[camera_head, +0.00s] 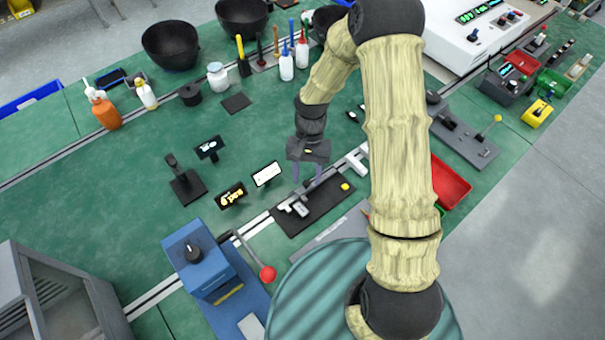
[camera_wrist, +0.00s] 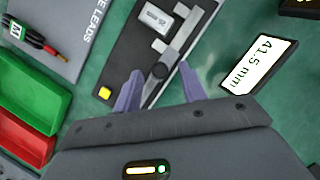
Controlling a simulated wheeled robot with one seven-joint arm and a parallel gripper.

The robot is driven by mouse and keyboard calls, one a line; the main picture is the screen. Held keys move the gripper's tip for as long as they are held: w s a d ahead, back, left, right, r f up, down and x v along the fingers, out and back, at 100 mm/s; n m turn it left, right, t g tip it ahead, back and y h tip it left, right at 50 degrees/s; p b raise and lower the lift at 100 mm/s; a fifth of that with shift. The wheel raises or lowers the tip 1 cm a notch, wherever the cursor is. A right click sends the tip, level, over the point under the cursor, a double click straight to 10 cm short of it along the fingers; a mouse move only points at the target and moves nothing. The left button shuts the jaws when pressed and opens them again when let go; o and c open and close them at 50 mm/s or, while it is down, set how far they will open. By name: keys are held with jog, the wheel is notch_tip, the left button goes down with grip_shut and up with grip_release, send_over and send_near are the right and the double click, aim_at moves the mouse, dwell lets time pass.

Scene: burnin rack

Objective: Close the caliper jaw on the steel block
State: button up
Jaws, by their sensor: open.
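The caliper (camera_wrist: 186,40) lies on a black base (camera_wrist: 128,50) and has a silver beam with short side jaws. The steel block (camera_wrist: 156,18), pale with a small label, sits beside the beam between the jaws. In the wrist view a gap shows between the block and the nearer jaw (camera_wrist: 159,46). A dark round knob (camera_wrist: 160,71) is on the slider. My gripper (camera_wrist: 162,70) is open, its two purple fingers either side of the knob and slider in that view; contact cannot be told. In the head view my gripper (camera_head: 307,176) is over the black base (camera_head: 325,206).
A display (camera_wrist: 262,62) reads 41.5 mm. A yellow button (camera_wrist: 104,92) is on the base. Green (camera_wrist: 30,90) and red (camera_wrist: 22,138) bins are at left in the wrist view. A blue press (camera_head: 200,262) with a red-knobbed lever (camera_head: 267,273) stands nearby.

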jog(key=shift+s+f, duration=0.1)
jog(key=shift+f, duration=0.1)
jog(key=shift+c, duration=0.2)
jog(key=c, duration=0.7)
jog(key=shift+s+a, duration=0.4)
jog(key=shift+a, duration=0.25)
jog(key=o, duration=0.7)
jog(key=shift+o, duration=0.2)
jog(key=shift+r, duration=0.15)
